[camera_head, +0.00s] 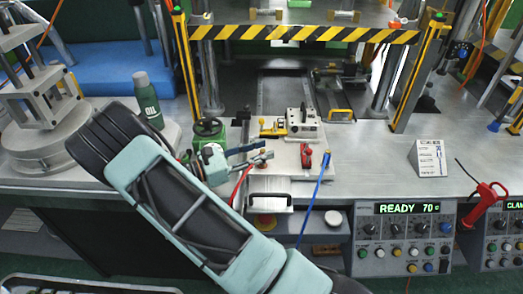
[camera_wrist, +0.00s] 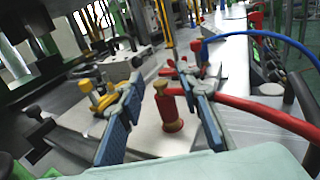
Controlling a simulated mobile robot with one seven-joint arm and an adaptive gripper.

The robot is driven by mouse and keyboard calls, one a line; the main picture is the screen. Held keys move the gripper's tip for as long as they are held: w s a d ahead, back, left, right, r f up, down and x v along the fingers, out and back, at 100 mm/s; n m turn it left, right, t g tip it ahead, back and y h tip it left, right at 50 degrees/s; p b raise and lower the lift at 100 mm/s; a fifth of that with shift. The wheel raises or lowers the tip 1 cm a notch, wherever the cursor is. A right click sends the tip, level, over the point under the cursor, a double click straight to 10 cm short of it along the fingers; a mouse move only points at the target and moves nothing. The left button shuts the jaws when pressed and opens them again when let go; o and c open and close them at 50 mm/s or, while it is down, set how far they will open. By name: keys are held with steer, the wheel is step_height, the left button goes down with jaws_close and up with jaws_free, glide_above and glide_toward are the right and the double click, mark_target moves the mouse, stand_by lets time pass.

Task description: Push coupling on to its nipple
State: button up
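My gripper (camera_head: 262,153) is low over the light plate at the press front. In the wrist view its two blue-padded fingers (camera_wrist: 161,115) are spread apart. An upright red fitting (camera_wrist: 167,108) with brass ends shows between them, with visible gaps to both pads. I cannot tell whether it is the coupling or the nipple. A red hose (camera_wrist: 270,115) comes from the right and passes by the right finger; its end is partly hidden. The red hose (camera_head: 240,186) shows beside my arm in the head view. Red fittings (camera_head: 305,157) stand on the plate right of my gripper.
A blue hose (camera_head: 314,196) crosses the table front, right of my gripper. A yellow-handled clamp (camera_head: 272,130) and a pale block (camera_head: 304,123) sit behind it. A green bottle (camera_head: 147,99) stands left. The table (camera_head: 375,160) left of the white card (camera_head: 430,158) is clear.

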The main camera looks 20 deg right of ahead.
steer(key=s+a, duration=0.1)
steer(key=a, duration=1)
steer(key=shift+a, duration=0.35)
steer(key=shift+r, duration=0.1)
